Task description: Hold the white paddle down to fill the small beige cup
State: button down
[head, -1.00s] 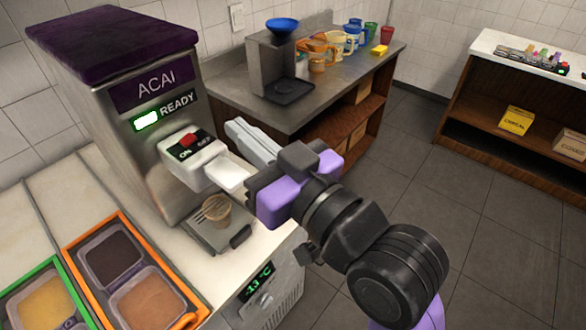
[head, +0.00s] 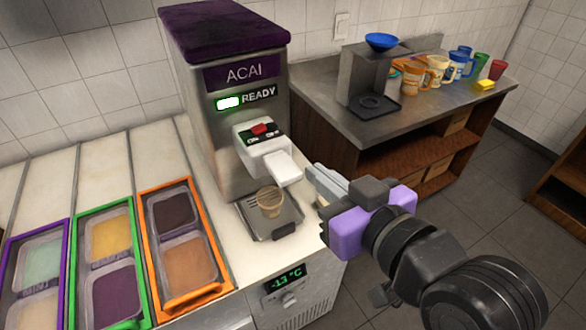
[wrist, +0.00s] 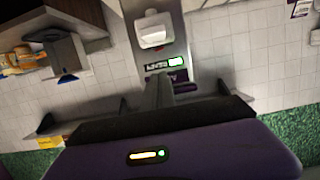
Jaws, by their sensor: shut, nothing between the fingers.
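The acai machine (head: 225,150) has a white paddle (head: 284,167) sticking out from its white dispenser head, under a red switch. No acai stream shows below it. The small beige cup (head: 270,206) stands upright on the drip tray (head: 252,224) under the dispenser; its inside is hard to make out. My gripper (head: 322,184) is shut and empty. In the head view its fingertips are just right of the paddle, seemingly apart from it. In the wrist view the dispenser head (wrist: 153,30) appears upside down beyond my fingers (wrist: 158,92).
Topping tubs in an orange tray (head: 172,311), a green tray (head: 129,205) and a purple tray (head: 66,230) fill the counter's left. A back counter (head: 330,113) holds a grey dispenser (head: 356,75) and several colored cups. A lit READY sign (head: 228,103) is on the machine.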

jog(key=p, duration=0.2)
send_over(291, 177)
notch_tip(291, 177, down, 2)
jog(key=shift+f, duration=0.1)
jog(key=f, duration=0.4)
jog(key=shift+s+d, duration=0.1)
jog(key=shift+s, duration=0.1)
jog(key=shift+f, duration=0.2)
